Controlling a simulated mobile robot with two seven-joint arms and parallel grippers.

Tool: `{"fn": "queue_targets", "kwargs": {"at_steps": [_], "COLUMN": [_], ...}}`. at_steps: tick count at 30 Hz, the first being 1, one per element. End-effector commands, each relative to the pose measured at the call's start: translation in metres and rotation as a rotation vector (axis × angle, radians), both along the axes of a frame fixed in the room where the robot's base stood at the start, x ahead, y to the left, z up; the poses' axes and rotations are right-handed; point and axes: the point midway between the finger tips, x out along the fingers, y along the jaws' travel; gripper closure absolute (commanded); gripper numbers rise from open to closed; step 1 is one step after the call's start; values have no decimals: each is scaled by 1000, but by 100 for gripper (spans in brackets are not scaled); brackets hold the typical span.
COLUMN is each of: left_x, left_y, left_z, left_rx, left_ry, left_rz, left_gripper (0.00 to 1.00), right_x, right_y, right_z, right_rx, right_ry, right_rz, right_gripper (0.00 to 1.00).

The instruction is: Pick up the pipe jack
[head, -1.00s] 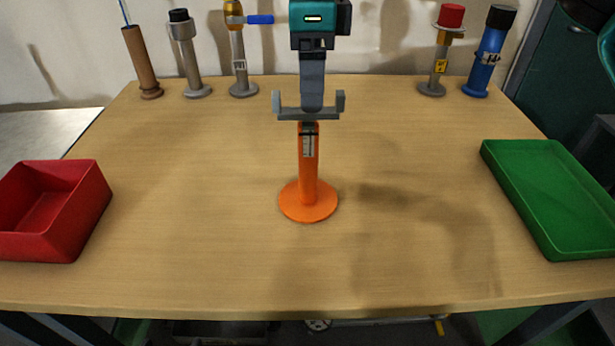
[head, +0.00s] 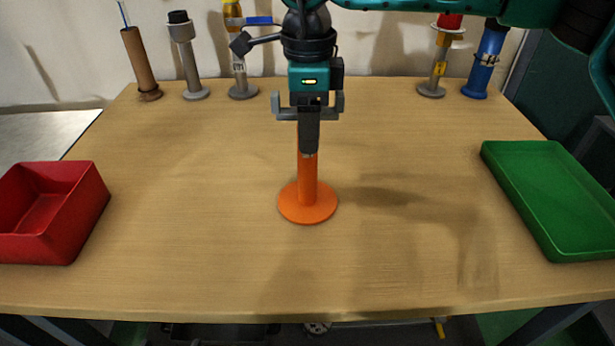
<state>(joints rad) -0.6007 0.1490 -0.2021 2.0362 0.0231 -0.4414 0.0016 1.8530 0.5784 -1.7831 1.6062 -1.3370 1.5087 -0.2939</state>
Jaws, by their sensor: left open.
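The pipe jack stands upright near the middle of the table, with an orange round base and post (head: 308,190) and a grey U-shaped cradle on top. My left gripper (head: 308,152) points down at the jack's upper post, in front of the cradle's middle. It is open. From this side, one dark finger overlaps the post and hides the label area; the other finger is hidden. I cannot tell whether the fingers touch the post.
A red bin (head: 50,215) sits at the left and a green tray (head: 555,195) at the right. Several upright stands line the back edge, including a brown one (head: 140,62) and a blue one (head: 486,62). The table (head: 200,240) around the jack is clear.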

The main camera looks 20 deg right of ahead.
Motion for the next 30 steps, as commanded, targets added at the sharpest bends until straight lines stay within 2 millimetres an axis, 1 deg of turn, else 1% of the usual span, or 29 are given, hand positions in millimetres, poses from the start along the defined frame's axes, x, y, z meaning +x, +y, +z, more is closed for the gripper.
{"fn": "queue_targets", "kwargs": {"at_steps": [1, 2, 17, 30], "left_x": [0, 0, 0, 0], "left_y": [0, 0, 1, 1], "left_z": [0, 0, 0, -1], "left_rx": [0, 0, 1, 2], "left_ry": [-1, -1, -1, 0], "left_rz": [0, 0, 0, 1], "left_gripper": [15, 15, 15, 15], "right_x": [0, 0, 0, 0], "right_y": [0, 0, 0, 0], "right_z": [0, 0, 1, 1], "right_rx": [0, 0, 0, 0], "right_ry": [0, 0, 0, 0], "right_rz": [0, 0, 0, 0], "right_gripper": [49, 52, 100, 100]}}
